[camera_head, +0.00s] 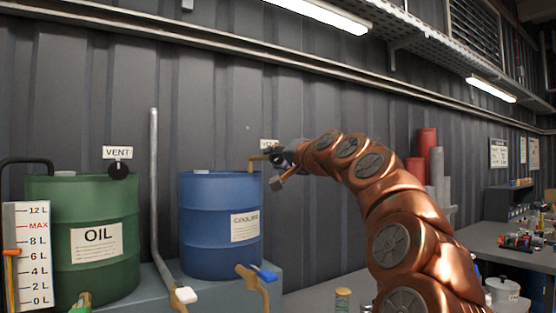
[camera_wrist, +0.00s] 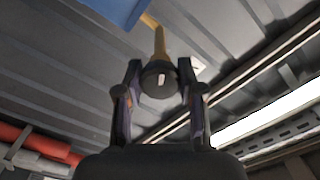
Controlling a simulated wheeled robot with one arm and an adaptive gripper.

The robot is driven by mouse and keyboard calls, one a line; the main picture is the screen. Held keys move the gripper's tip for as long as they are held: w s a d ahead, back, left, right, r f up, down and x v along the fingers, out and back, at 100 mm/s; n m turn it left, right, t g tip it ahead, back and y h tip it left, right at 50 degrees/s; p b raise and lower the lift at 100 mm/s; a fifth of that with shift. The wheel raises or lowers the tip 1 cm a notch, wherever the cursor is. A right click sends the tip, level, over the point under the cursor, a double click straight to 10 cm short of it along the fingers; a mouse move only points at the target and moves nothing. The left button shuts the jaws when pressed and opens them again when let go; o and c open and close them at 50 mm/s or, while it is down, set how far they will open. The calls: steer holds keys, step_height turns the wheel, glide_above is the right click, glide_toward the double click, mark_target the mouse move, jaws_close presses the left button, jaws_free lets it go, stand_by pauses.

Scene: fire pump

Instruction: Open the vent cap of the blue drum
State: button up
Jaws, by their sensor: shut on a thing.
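The blue drum (camera_head: 205,222) with a coolant label stands on a grey bench in the head view. Its edge (camera_wrist: 115,8) shows at the top left of the wrist view. A brass pipe (camera_head: 256,160) rises from the right of its top. In the wrist view a dark round vent cap (camera_wrist: 158,82) sits at the end of the brass pipe (camera_wrist: 160,44). My gripper (camera_wrist: 159,72) has one finger on each side of the cap and is shut on it. In the head view my gripper (camera_head: 277,157) is beside the pipe and hides the cap.
A green oil drum (camera_head: 92,262) with a vent sign (camera_head: 117,152) and a level gauge (camera_head: 28,250) stands at the left. A grey pipe (camera_head: 154,190) rises between the drums. The corrugated wall is close behind. A cluttered workbench (camera_head: 490,245) is at the right.

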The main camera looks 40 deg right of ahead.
steer(key=o, duration=1.2)
steer(key=shift+c, duration=0.2)
steer(key=s, duration=1.2)
steer(key=shift+a, duration=0.35)
